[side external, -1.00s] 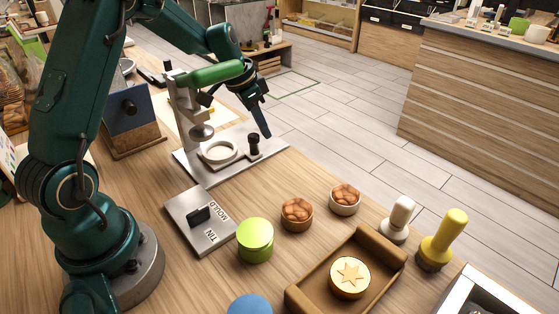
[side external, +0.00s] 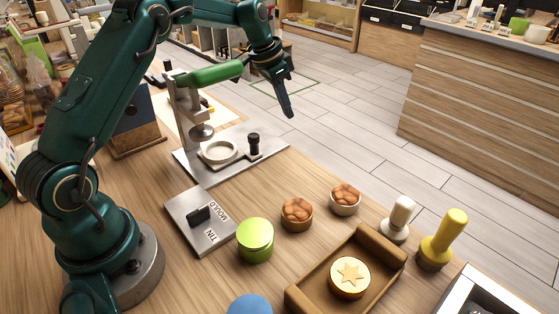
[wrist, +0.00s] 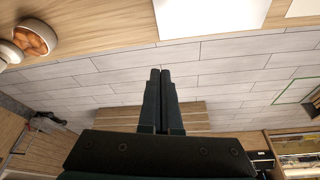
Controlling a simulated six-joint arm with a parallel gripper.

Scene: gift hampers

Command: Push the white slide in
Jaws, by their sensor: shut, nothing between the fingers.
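The press (side external: 188,105) with a green lever stands on a pale base plate (side external: 200,172) at the table's far edge. Its white ring-shaped slide (side external: 220,152) lies on the plate, just in front of and slightly right of the press head. A black upright knob (side external: 253,143) stands at the slide's right end. My gripper (side external: 290,114) is shut and empty, raised beyond the plate's right end and apart from the knob. In the wrist view its shut fingers (wrist: 161,73) point over the floor, with a bare white plate edge (wrist: 210,18) near the top.
A tin mould plate (side external: 185,222), a green tin (side external: 255,240) and two bowls of brown pieces (side external: 297,213) (side external: 345,197) stand nearer. A wooden tray (side external: 385,250) holds a star-topped tin (side external: 349,277). White (side external: 399,215) and yellow (side external: 445,235) stamps stand right.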

